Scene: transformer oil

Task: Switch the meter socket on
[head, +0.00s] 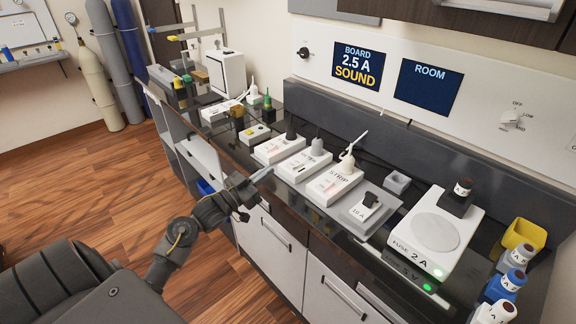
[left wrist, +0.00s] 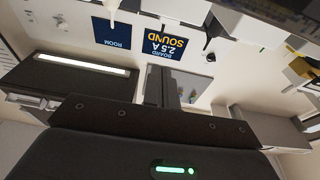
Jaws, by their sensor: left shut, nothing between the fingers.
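A row of white socket boxes stands on the dark counter in the head view: a left one (head: 268,153) with a dark plug and a reddish switch, a middle one (head: 291,172) with a grey plug and a dark switch, and a right one (head: 324,192) marked STRIP with a white plug and a reddish switch. My right gripper is not in view.
Floor (head: 70,190) is clear at left.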

